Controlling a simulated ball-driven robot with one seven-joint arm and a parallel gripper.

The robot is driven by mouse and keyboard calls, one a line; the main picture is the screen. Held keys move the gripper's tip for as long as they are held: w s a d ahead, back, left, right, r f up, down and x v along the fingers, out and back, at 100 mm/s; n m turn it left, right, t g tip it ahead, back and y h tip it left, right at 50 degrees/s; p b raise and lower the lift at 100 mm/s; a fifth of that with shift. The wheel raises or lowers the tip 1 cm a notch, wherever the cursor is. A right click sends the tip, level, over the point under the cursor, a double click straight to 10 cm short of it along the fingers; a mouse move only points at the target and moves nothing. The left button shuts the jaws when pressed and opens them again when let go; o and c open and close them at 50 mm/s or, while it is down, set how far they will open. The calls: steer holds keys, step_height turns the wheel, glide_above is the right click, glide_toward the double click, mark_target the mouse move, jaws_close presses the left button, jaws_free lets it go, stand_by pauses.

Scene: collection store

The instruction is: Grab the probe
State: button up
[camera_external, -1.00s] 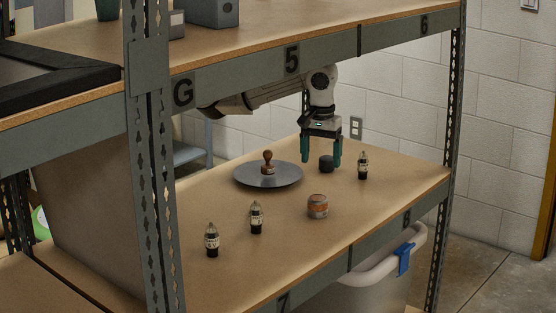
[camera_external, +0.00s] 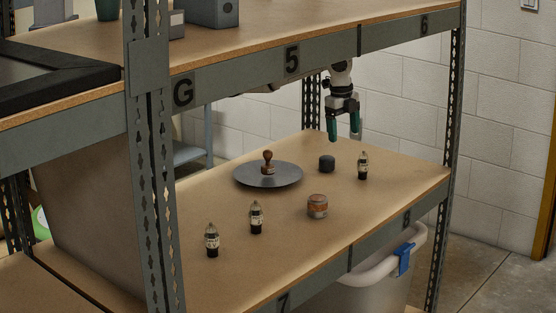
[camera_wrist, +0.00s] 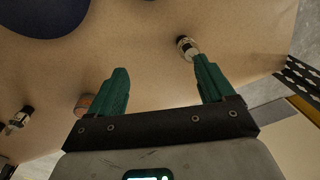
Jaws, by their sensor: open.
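I cannot tell which small object is the probe. A short black cylinder (camera_external: 327,164) stands on the lower shelf. A glass-topped bottle-like piece with a dark base (camera_external: 362,166) stands to its right. Two similar pieces, one nearer the middle (camera_external: 256,217) and one further left (camera_external: 212,240), stand at the front. My gripper (camera_external: 344,136) is open and empty, above the shelf between the black cylinder and the right piece. In the wrist view, that right piece (camera_wrist: 186,46) shows beside the right fingertip of my gripper (camera_wrist: 160,66).
A grey round plate (camera_external: 285,180) bears a wooden-handled stamp (camera_external: 268,163). A rusty tin (camera_external: 317,206) stands near the shelf's front edge; it shows by the left finger in the wrist view (camera_wrist: 84,104). The upper shelf (camera_external: 290,60) and rack posts (camera_external: 158,170) border the space.

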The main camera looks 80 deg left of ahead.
steer(key=s+a+f+m+p, duration=0.1)
steer(key=s+a+m+p, duration=0.25)
steer(key=a+m, duration=0.5)
steer(key=m+g, duration=0.1)
steer(key=m, duration=0.3)
glide_above(317, 136)
steer(key=shift+h, duration=0.3)
steer(key=f, duration=0.6)
steer(key=shift+s+f+p, duration=0.1)
steer(key=shift+s+p, duration=0.1)
steer(key=shift+p, duration=0.15)
steer(key=shift+w+a+f, duration=0.1)
steer(key=shift+w+f, duration=0.05)
steer(key=shift+f, duration=1.2)
steer(key=shift+w+f, duration=0.15)
steer(key=shift+f, duration=1.2)
steer(key=shift+c, duration=0.5)
steer(key=c, duration=1)
